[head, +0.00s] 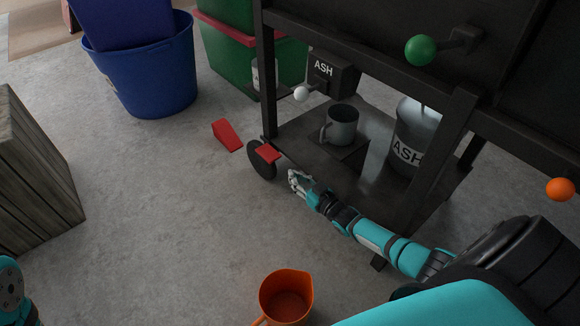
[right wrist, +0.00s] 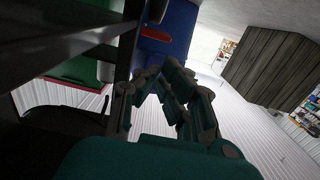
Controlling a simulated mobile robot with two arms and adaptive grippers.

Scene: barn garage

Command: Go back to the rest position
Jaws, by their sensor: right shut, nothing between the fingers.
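My right gripper (head: 297,181) is shut and empty. It is low beside the dark cart's lower shelf, just right of the cart's wheel and red pedal. Its teal arm comes in from the lower right. In the right wrist view its fingers (right wrist: 158,82) are close together, with nothing between them. Only a teal and black part of my left arm shows at the lower left edge of the head view; the left gripper is out of view.
The dark cart (head: 458,150) stands at the right, with a grey mug (head: 341,126) and an ASH bucket (head: 412,140) on its lower shelf. A red wedge (head: 227,134), blue tub (head: 150,75), wooden crate (head: 35,180) and orange jug (head: 286,295) stand around. Floor between is clear.

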